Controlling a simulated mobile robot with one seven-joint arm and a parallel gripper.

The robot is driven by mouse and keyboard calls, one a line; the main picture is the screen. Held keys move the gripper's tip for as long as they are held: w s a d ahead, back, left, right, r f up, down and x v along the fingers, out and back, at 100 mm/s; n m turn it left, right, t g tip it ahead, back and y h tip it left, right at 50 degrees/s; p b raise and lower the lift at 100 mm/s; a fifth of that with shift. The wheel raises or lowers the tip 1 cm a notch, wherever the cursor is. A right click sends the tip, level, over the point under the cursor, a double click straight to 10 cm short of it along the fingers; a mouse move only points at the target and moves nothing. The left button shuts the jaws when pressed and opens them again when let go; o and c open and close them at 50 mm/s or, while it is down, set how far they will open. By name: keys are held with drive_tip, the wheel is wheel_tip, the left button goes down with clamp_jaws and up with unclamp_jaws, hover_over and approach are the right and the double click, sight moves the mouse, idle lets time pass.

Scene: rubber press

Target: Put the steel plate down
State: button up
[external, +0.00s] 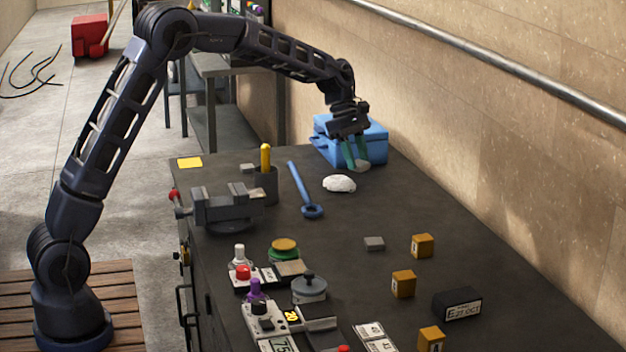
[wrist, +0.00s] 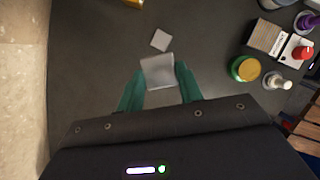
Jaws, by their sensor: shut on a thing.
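My gripper (external: 357,160) has green fingers and is near the far end of the dark bench, in front of the blue toolbox. It is shut on the steel plate, a pale grey square (wrist: 157,71) between the fingertips in the wrist view (wrist: 160,84). In the external view the plate (external: 362,167) shows as a small pale patch at the fingertips, partly covered by them. I cannot tell whether it touches the bench top.
The blue toolbox (external: 372,141) stands close behind my gripper. A white crumpled lump (external: 339,184) and a blue wrench (external: 304,189) lie nearby. A small grey block (external: 374,243) and several orange blocks (external: 403,284) lie nearer the camera.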

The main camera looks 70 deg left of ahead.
drive_tip(key=s+a+n+t+y, duration=0.1)
drive_tip(key=s+a+n, duration=0.35)
drive_tip(key=a, duration=0.95)
drive_tip(key=s+a+n+y, duration=0.25)
drive_tip(key=s+a, duration=0.35)
drive_tip(key=a, duration=0.8)
drive_tip(key=s+a+n+t, duration=0.1)
drive_tip(key=s+a+n, duration=0.4)
drive_tip(key=a, duration=0.9)
wheel_tip(320, 180, down, 20)
drive_tip(key=shift+r, duration=0.15)
drive_tip(key=o, duration=1.1)
drive_tip(key=v, duration=1.2)
drive_tip(key=shift+s+d, duration=0.15)
drive_tip(key=shift+s, duration=0.05)
